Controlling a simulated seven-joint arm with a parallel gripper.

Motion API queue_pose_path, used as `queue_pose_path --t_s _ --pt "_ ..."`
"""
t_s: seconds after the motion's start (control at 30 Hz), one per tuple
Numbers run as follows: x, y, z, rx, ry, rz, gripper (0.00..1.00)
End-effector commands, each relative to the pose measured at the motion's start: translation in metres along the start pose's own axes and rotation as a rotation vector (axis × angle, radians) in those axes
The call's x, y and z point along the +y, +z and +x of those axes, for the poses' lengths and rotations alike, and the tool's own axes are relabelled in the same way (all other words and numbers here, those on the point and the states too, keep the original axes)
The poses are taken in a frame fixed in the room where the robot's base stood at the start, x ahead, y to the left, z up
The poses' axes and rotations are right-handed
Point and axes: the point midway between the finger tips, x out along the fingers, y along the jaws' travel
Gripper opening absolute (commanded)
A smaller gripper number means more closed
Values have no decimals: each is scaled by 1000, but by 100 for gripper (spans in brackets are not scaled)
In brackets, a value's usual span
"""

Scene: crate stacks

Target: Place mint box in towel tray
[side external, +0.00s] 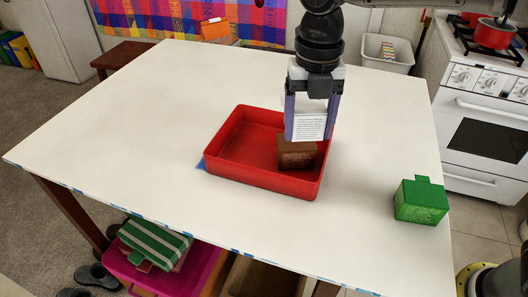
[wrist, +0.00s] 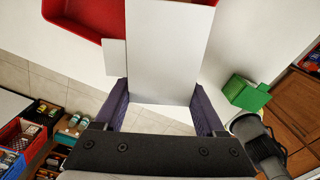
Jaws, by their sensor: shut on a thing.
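My gripper (side external: 311,108) is shut on a pale box (side external: 310,128) with small printed text on its face, probably the mint box. In the wrist view my gripper (wrist: 162,98) has a finger on each side of the pale box (wrist: 170,45), which shows a plain white face and a small tab. A shallow red tray (side external: 262,182), probably the towel tray, lies on the table. The held box appears over the tray's right part, above a brown box (side external: 297,154) inside it. I cannot tell whether the two boxes touch. The red tray also shows in the wrist view (wrist: 75,18).
A green box (side external: 421,201) with a tab stands near the table's right edge and shows in the wrist view (wrist: 243,93). A blue piece (side external: 200,165) peeks out by the tray's left corner. The white table (side external: 130,130) is clear at left. A stove (side external: 485,100) stands beyond.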

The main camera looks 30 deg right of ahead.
Motion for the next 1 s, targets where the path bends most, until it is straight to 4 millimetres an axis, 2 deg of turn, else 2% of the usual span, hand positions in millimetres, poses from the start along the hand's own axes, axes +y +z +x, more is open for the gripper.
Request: queue_pose_path --t_s 0.47,0.6,0.7,1.0 --pt "69 52 40 1 -1 2 10" --pt "85 64 67 2 -2 3 10" --pt "94 71 80 1 -1 3 10" --pt "104 79 96 1 -1 3 10"
